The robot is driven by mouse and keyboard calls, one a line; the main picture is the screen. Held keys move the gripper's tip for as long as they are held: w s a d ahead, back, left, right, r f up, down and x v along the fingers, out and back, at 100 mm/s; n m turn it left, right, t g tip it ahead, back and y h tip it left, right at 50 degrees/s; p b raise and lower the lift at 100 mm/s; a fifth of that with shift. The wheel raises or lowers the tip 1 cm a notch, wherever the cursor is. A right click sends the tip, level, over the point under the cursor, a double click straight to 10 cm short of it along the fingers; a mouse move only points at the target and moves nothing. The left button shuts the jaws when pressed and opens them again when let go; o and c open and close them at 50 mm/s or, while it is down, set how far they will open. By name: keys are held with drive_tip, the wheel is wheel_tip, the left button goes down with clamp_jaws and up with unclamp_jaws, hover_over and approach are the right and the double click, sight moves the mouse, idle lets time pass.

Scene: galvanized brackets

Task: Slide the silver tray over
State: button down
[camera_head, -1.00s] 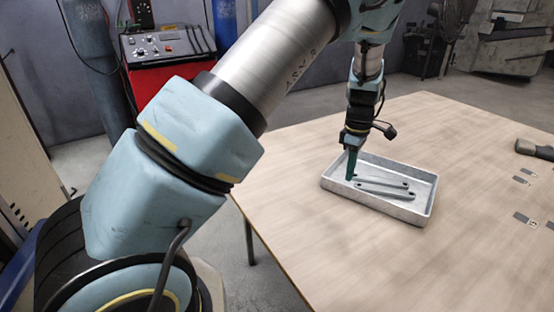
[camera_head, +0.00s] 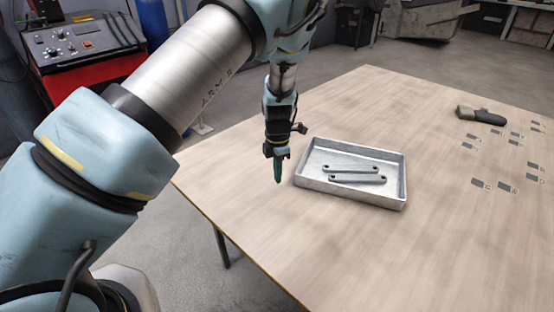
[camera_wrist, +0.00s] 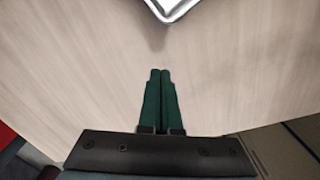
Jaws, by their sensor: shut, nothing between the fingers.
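The silver tray (camera_head: 392,203) is a shallow rectangular metal tray lying flat on the wooden table. Two grey wrench-like metal bars (camera_head: 352,170) lie inside it, side by side. My gripper (camera_head: 279,181) is just left of the tray's left wall, pointing down, with a visible gap to the tray. In the wrist view the two green fingers (camera_wrist: 160,72) are together with nothing between them. Only a corner of the tray (camera_wrist: 170,8) shows there, at the top edge, ahead of the fingertips.
A red machine (camera_head: 90,75) stands on the floor beyond the table at left.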

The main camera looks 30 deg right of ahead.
drive_tip(key=shift+s+d+f+p, duration=0.1)
drive_tip(key=shift+d+f+p, duration=0.15)
drive_tip(key=shift+f, duration=0.4)
drive_tip(key=shift+d+f+p, duration=0.1)
drive_tip(key=shift+f+p, duration=0.15)
drive_tip(key=shift+f, duration=0.35)
drive_tip(key=shift+s+d+f+p, duration=0.15)
drive_tip(key=shift+d+p, duration=0.4)
drive_tip(key=shift+d, duration=1.1)
drive_tip(key=shift+s, duration=0.1)
